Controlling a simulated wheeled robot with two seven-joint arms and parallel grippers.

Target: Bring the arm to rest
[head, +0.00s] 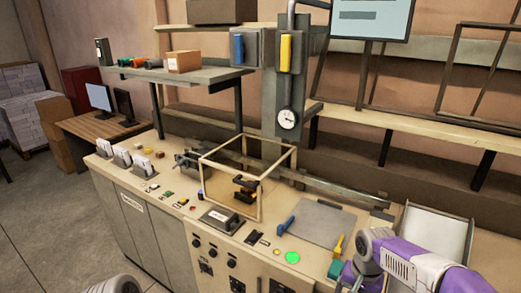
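In the head view, my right arm comes in at the lower right, with purple and light grey links over the right end of the workbench (165,190). It bends downward near a green part beside the bench's front edge. I cannot make out the gripper fingers there, or whether they hold anything. My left gripper is out of the picture.
An open wire-like frame (204,180) stands mid-bench around a small dark device (245,183). A white tray (432,235) sits at right.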

